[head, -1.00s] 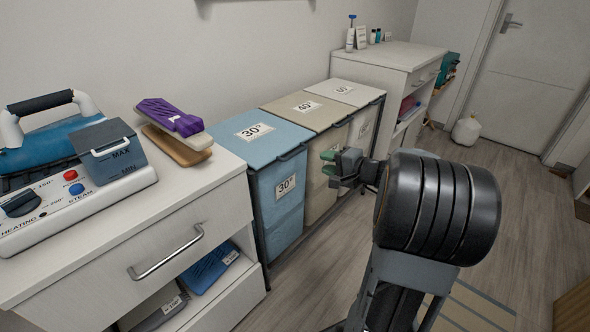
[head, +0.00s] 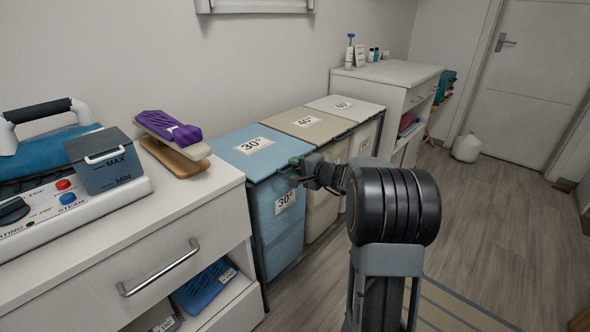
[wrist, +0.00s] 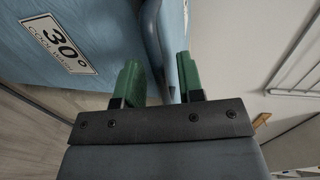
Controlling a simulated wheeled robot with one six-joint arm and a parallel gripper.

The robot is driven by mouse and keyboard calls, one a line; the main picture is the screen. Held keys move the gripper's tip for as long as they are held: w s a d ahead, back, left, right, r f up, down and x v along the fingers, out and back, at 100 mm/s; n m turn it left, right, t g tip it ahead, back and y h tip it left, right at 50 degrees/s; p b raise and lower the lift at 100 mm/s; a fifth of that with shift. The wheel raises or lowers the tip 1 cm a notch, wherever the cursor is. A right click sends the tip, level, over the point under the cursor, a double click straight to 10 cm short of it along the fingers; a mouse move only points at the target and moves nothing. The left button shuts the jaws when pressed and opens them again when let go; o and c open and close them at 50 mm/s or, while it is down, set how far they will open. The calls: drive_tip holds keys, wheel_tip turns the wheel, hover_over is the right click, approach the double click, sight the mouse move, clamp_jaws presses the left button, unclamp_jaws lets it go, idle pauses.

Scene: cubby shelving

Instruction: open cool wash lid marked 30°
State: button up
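The blue 30° lid (head: 237,163) lies closed on the blue bin (head: 281,244), left of two other bins. In the wrist view, the bin's front label (wrist: 58,44) reads 30° cool wash. My gripper (head: 298,170) is at the lid's front edge, near its right corner. In the wrist view my gripper (wrist: 157,78) has its two green fingers apart, with nothing held.
A beige 40° lid (head: 305,124) and a whitish lid (head: 345,107) adjoin on the right. A white drawer unit (head: 185,222) with a steamer and irons stands at left. Another white cabinet (head: 390,75) stands behind.

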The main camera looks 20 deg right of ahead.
drive_tip(key=shift+w+a, duration=0.15)
drive_tip(key=shift+w, duration=0.1)
drive_tip(key=shift+c, duration=0.2)
clamp_jaws()
idle(0.3)
